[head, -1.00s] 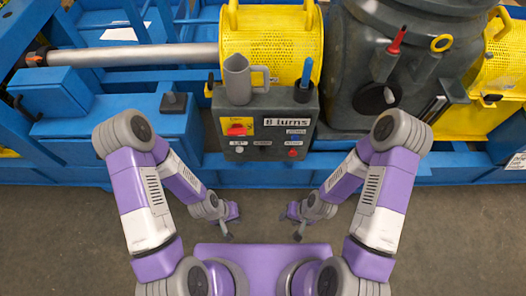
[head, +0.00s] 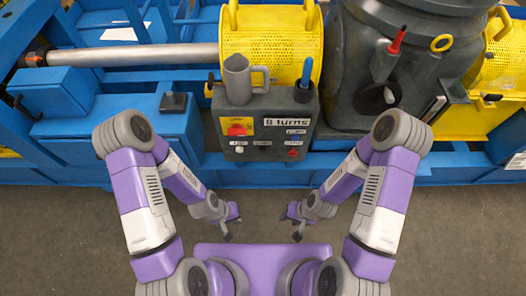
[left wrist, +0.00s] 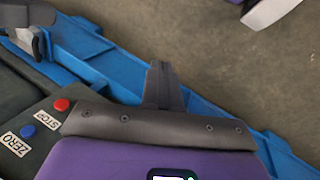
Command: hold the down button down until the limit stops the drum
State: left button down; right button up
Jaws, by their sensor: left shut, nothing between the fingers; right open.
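The dark grey control box (head: 270,112) stands on the blue frame with a "8 turns" label on its front. Its bottom row has a pale button (head: 239,150), a dark spot that may be another button (head: 265,151), and a red button (head: 293,153); I cannot read which is down. In the left wrist view the red button (left wrist: 61,104) is by a STOP label and a blue button (left wrist: 27,131) by ZERO. My left gripper (head: 227,238) is shut and empty, in front of the box, touching no button. My right gripper (head: 297,237) is open and empty, to its right.
A yellow red-knobbed switch (head: 237,129) is on the box front; a grey mug (head: 238,80) and a blue-handled tool in a holder (head: 304,85) are at its top. A yellow perforated guard (head: 270,40) stands behind. The blue rail (head: 260,175) runs below; the floor before it is clear.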

pick_arm(q)
jog(key=s+d+f+n+g+h, duration=0.2)
jog(key=s+d+f+n+g, duration=0.15)
jog(key=s+n, duration=0.2)
jog(key=w+d+r+n+h+b, duration=0.25)
jog(key=d+n+h, duration=0.25)
jog(key=d+n, duration=0.25)
jog(key=w+a+f+n+t, duration=0.1)
jog(key=w+f+n+t, duration=0.1)
jog(key=w+n+t, duration=0.4)
jog(key=w+a+f+n+t+y, duration=0.1)
jog(key=w+f+n+t, duration=0.1)
jog(key=w+n+t, duration=0.5)
jog(key=w+n, duration=0.4)
jog(key=w, duration=0.3)
jog(key=shift+a, duration=0.15)
jog(key=shift+w+t, duration=0.15)
jog(key=shift+t, duration=0.1)
